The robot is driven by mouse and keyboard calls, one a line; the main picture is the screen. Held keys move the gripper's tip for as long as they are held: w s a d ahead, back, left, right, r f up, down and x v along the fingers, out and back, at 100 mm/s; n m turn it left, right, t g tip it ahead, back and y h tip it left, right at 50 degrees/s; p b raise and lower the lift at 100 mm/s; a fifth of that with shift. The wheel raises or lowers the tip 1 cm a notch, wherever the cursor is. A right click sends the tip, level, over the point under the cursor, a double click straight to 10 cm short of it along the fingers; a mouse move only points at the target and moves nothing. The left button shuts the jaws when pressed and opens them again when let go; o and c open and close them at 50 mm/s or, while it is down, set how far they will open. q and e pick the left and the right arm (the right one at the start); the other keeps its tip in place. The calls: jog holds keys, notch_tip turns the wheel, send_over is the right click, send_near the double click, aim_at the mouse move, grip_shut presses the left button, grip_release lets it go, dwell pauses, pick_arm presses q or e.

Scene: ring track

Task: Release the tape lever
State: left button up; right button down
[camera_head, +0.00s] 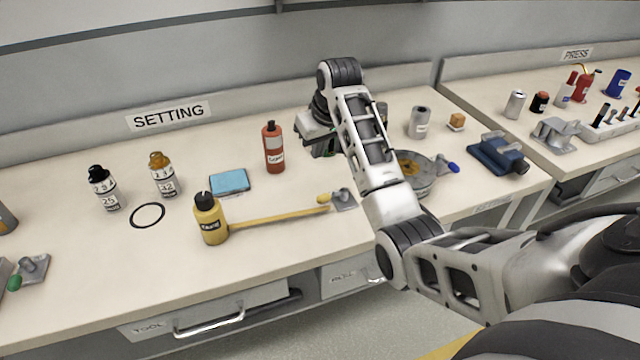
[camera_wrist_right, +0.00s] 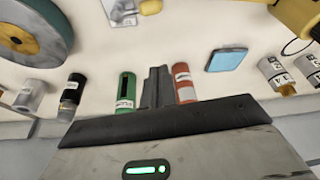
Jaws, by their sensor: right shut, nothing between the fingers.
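A small grey metal lever clamp with a yellow knob (camera_head: 342,200) stands on the bench, beside the end of a yellow tape strip (camera_head: 275,217). I take it for the tape lever. In the right wrist view the clamp (camera_wrist_right: 122,12) and its yellow knob are at the top edge, partly cut off. My right gripper (camera_wrist_right: 157,85) is shut and empty, its fingers showing between a green bottle (camera_wrist_right: 125,92) and a red bottle (camera_wrist_right: 184,82). In the head view it is at the back of the bench, behind the clamp and apart from it. My left gripper is not in view.
A yellow bottle (camera_head: 210,219) stands at the tape's left end. The red bottle (camera_head: 273,147), a blue pad (camera_head: 229,181) and two labelled bottles stand behind. A round grey disc (camera_head: 425,186) lies right, partly behind my arm. The bench front is mostly clear.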

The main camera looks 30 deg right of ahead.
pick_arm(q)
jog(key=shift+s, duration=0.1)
pick_arm(e)
jog(key=x, duration=1)
jog(key=shift+s+f, duration=0.1)
jog(key=shift+s, duration=0.3)
jog(key=shift+s+a+f+p, duration=0.1)
jog(key=shift+s+p, duration=0.45)
jog(key=shift+s, duration=0.35)
jog(key=shift+s+f, duration=0.15)
jog(key=shift+s, duration=0.4)
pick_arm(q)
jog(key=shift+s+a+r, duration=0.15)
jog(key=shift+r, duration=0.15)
pick_arm(e)
jog(key=shift+s, duration=0.15)
jog(key=shift+a+f, duration=0.1)
